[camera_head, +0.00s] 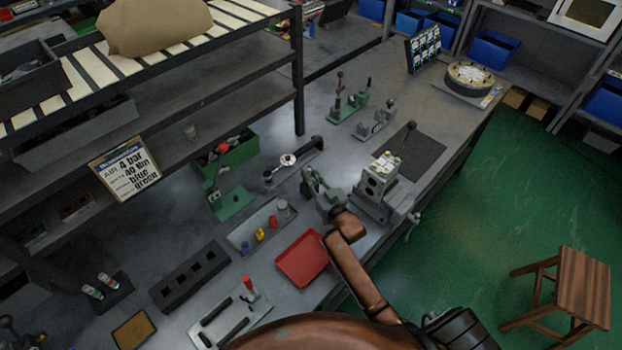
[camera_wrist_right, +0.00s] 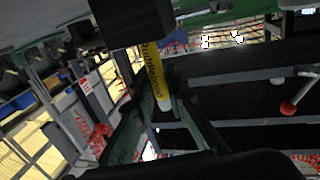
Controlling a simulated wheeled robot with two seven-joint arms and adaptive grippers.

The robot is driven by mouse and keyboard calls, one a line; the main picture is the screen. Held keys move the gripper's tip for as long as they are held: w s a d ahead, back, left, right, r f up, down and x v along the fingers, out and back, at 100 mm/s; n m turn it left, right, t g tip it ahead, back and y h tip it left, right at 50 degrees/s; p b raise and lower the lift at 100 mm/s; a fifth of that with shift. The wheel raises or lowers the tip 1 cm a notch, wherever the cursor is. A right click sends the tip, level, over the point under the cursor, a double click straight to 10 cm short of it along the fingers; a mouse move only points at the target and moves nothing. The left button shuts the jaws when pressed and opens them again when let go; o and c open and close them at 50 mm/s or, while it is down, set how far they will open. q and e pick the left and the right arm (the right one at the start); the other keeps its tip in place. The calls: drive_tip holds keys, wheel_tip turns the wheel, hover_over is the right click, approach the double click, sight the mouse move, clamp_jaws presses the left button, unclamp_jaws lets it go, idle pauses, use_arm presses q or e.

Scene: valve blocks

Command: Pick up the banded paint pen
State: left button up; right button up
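Two slim upright pens, one (camera_head: 92,291) in front and one (camera_head: 107,279) behind, stand in a dark holder (camera_head: 119,291) at the lower left of the head view. They have pale bodies with green and reddish marks, too small to tell which is the banded paint pen. My right gripper (camera_head: 311,184) is far to their right, beside the grey valve block. In the right wrist view, a yellow cylinder (camera_wrist_right: 151,76) with dark lettering and a white end shows between the green fingers. I cannot tell whether they grip it. My left gripper is out of view.
A grey valve block (camera_head: 374,188) stands right of my right gripper. A red tray (camera_head: 302,258), a grey tray (camera_head: 241,240) with small coloured parts and a black slotted block (camera_head: 189,276) lie between gripper and pens. A shelf (camera_head: 226,103) with a sign (camera_head: 126,170) overhangs the left side.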

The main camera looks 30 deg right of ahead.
clamp_jaws()
